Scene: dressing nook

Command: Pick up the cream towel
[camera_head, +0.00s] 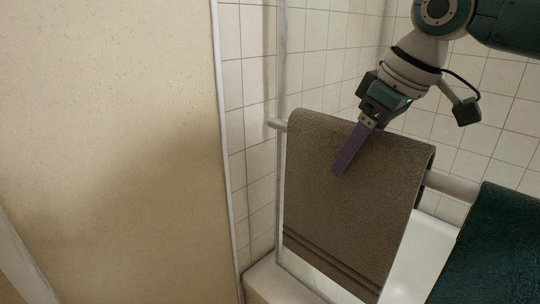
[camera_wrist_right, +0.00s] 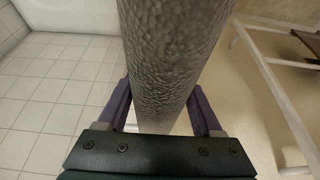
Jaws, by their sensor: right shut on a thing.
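A greyish-brown towel (camera_head: 345,205), the palest towel in view, hangs folded over a white rail in the head view. My right gripper (camera_head: 340,165) reaches down over its top edge, with one purple finger lying against the near face. In the right wrist view the towel (camera_wrist_right: 172,50) runs between the two purple fingers of the right gripper (camera_wrist_right: 163,110). The gripper is shut on the towel, which still lies over the rail. The far finger is hidden behind the towel in the head view. My left gripper is not in view.
A dark teal towel (camera_head: 495,250) hangs to the right on the same rail (camera_head: 452,185). A white tub (camera_head: 425,250) is behind and below the rail. A tiled wall (camera_head: 330,60) is behind, and a beige panel (camera_head: 110,130) fills the left side.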

